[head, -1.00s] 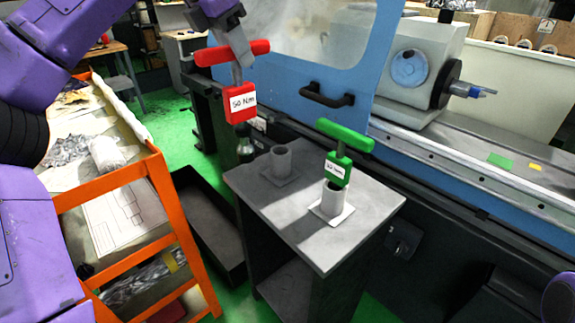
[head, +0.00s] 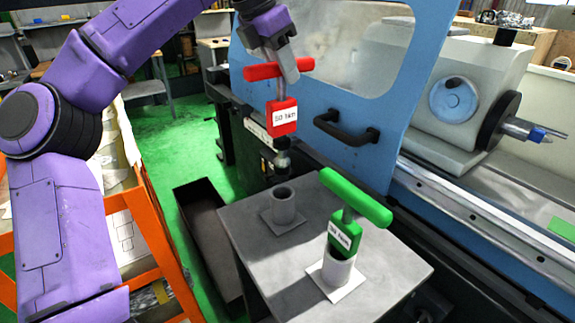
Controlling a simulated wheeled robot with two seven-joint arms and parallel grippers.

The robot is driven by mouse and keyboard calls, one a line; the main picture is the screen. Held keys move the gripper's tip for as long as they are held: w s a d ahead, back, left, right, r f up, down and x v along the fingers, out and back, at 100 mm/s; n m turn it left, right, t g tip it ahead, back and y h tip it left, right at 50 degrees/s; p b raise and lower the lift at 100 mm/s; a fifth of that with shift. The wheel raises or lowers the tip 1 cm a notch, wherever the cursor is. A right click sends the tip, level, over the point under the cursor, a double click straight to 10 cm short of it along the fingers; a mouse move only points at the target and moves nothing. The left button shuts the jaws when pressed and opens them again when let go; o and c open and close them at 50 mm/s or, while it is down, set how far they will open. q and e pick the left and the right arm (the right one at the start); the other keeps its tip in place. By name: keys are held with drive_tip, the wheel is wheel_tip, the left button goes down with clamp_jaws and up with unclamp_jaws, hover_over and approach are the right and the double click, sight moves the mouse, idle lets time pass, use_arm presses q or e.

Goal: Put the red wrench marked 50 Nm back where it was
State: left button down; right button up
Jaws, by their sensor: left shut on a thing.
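The red wrench (head: 282,118) marked 50 Nm has a red T-handle, a red labelled block and a dark socket end. My left gripper (head: 282,68) is shut on its T-handle and holds it upright in the air. The socket end hangs above and slightly behind the empty grey holder (head: 284,206) on the small grey table (head: 255,258), clear of it. A green wrench (head: 346,236) with a similar label stands in the second holder (head: 337,270), at the right front. My right gripper is not in view.
The blue machine door (head: 345,110) with a black handle (head: 345,133) stands close behind the wrench. An orange-framed cart (head: 160,240) is at the left. A dark open bin (head: 205,235) lies on the green floor between cart and table.

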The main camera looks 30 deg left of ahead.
sight(282, 139)
use_arm(q)
wheel_tip(282, 139, down, 15)
drive_tip(key=shift+a+f+b, duration=0.15)
drive_tip(key=shift+f+b, duration=0.05)
drive_tip(key=shift+b, duration=0.2)
drive_tip(key=c, duration=0.8)
unclamp_jaws()
drive_tip(key=shift+f, duration=0.15)
drive_tip(key=shift+s+r, duration=0.1)
drive_tip(key=shift+r, duration=0.2)
drive_tip(key=v, duration=1.1)
drive_tip(key=shift+s+r, duration=0.15)
drive_tip(key=shift+r, duration=0.15)
